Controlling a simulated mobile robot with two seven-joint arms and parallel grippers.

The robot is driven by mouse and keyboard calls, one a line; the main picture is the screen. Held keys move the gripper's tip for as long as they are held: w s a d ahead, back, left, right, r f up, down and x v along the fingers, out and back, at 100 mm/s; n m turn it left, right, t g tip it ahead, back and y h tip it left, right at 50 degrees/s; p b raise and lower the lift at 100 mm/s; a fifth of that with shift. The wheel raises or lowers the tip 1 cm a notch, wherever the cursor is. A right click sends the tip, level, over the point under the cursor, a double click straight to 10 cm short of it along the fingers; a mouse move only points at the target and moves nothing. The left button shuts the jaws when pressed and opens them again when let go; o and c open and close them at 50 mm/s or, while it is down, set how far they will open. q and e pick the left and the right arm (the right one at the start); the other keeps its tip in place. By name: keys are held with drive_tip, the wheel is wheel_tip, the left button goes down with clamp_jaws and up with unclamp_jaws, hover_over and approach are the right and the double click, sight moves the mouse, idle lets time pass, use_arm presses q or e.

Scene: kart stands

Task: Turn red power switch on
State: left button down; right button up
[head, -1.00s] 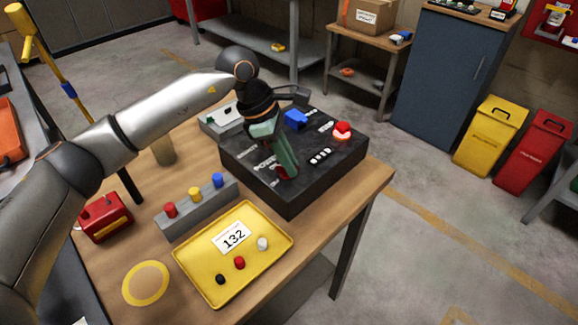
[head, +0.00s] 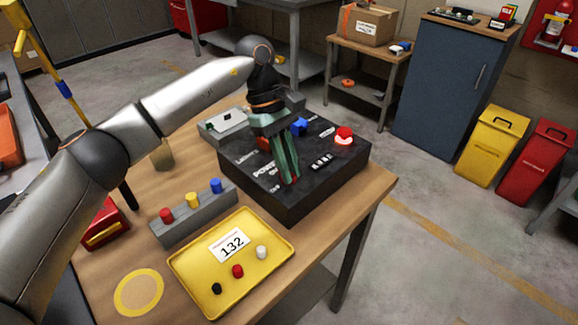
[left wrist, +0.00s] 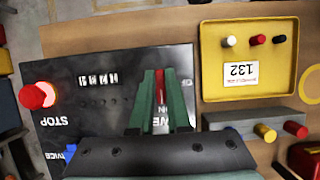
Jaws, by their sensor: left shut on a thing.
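The red power switch (left wrist: 160,86) is a narrow red lever on the black control box (head: 292,208). In the left wrist view it shows between my two green fingers, beside white lettering that is partly covered. My left gripper (head: 290,180) reaches down over the box from above and is shut on the switch. In the head view the fingers hide most of the switch, and a small red part shows beside them. I cannot tell clearly which position the lever is in. My right gripper is in neither view.
The box also bears a red STOP button (head: 343,135) with a glowing ring and a blue part (head: 299,126). A yellow tray (head: 190,262) marked 132 and a grey block with coloured buttons (head: 205,222) lie in front. A red case (head: 105,225) stands at left.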

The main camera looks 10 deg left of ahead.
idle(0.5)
use_arm(q)
drive_tip(key=c, duration=0.9)
unclamp_jaws()
drive_tip(key=v, duration=1.2)
drive_tip(key=shift+r+p, duration=0.3)
drive_tip(key=shift+p, duration=0.05)
